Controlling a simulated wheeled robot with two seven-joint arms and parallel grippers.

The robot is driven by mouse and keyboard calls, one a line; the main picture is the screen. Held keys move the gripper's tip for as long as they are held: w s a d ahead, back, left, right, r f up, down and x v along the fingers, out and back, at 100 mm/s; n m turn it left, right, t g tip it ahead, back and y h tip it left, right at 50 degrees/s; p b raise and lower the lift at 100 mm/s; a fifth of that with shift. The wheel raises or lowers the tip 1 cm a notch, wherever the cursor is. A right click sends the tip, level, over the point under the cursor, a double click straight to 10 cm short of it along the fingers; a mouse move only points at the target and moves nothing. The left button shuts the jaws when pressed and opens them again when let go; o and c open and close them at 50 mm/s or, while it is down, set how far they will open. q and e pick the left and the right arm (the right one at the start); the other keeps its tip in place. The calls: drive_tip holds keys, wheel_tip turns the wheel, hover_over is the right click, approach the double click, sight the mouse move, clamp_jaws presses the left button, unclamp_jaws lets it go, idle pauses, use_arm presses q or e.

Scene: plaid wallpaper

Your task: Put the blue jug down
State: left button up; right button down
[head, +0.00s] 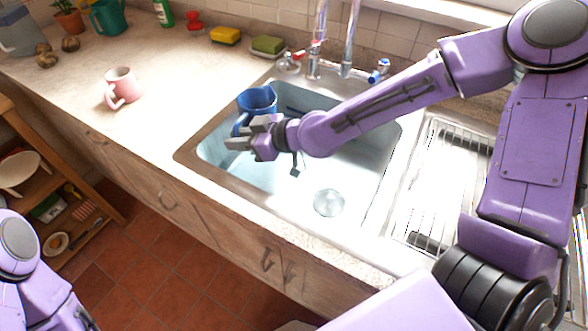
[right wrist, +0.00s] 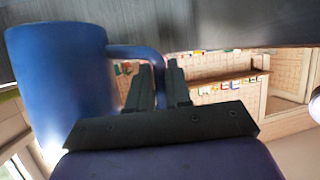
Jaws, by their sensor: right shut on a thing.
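The blue jug (head: 258,100) is over the left part of the sink, close to its back left rim. It looks roughly upright in the head view. My right gripper (head: 236,140) is shut on the jug's handle, which faces the front left. In the right wrist view the jug (right wrist: 62,80) fills the left side, and its handle passes between the fingers of the gripper (right wrist: 167,85). I cannot tell whether the jug's base touches anything. My left gripper is out of view; only part of my left arm shows at the lower left.
The sink (head: 215,160) has taps (head: 314,62) behind it and a wire drainer (head: 445,180) to the right. A pink mug (head: 122,86) stands on the counter (head: 175,70) at the left. Yellow and green sponges lie at the back. Counter between mug and sink is clear.

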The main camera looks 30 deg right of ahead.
drive_tip(key=shift+f+b, duration=0.45)
drive_tip(key=shift+f, duration=0.35)
drive_tip(key=shift+s+a+f, duration=0.1)
drive_tip(key=shift+s+f, duration=0.05)
drive_tip(key=shift+t+h+b, duration=0.4)
drive_tip(key=shift+h+b, duration=0.05)
drive_tip(key=shift+h, duration=0.05)
wheel_tip(320, 180, down, 10)
drive_tip(key=shift+r+b, duration=0.25)
drive_tip(key=shift+b, duration=0.15)
drive_tip(key=shift+d+f, duration=0.15)
drive_tip(key=shift+d, duration=0.05)
drive_tip(key=c, duration=1.5)
unclamp_jaws()
drive_tip(key=shift+f, duration=0.2)
drive_tip(key=o, duration=0.4)
drive_tip(key=shift+o, duration=0.2)
